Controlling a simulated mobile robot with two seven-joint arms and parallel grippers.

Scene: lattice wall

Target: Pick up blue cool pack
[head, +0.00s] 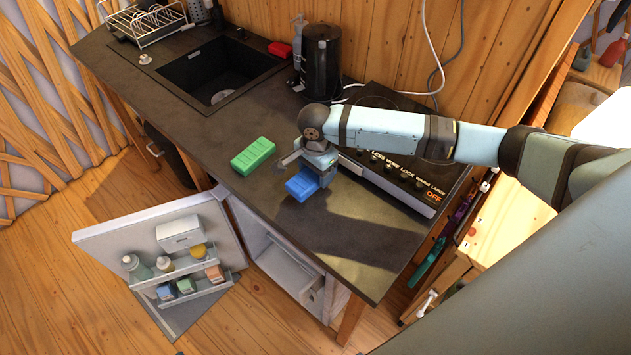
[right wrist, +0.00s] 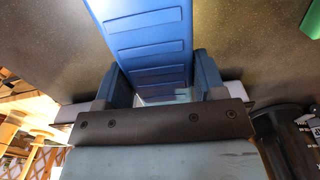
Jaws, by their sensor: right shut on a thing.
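The blue cool pack (head: 302,186) is a flat ribbed block over the dark countertop in the head view. It fills the upper middle of the right wrist view (right wrist: 150,45). My right gripper (head: 308,168) is shut on the near end of the pack, with one finger on each side of it, as the right wrist view (right wrist: 155,82) shows. I cannot tell whether the pack still touches the counter. A green cool pack (head: 253,156) lies on the counter to the left of the blue one. My left gripper is not in view.
A stove panel (head: 400,178) lies right of the gripper. A black kettle (head: 321,60), a red block (head: 280,49) and a sink (head: 215,72) are farther back. An open fridge door (head: 160,245) with bottles hangs below the counter's front edge. The counter front right is clear.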

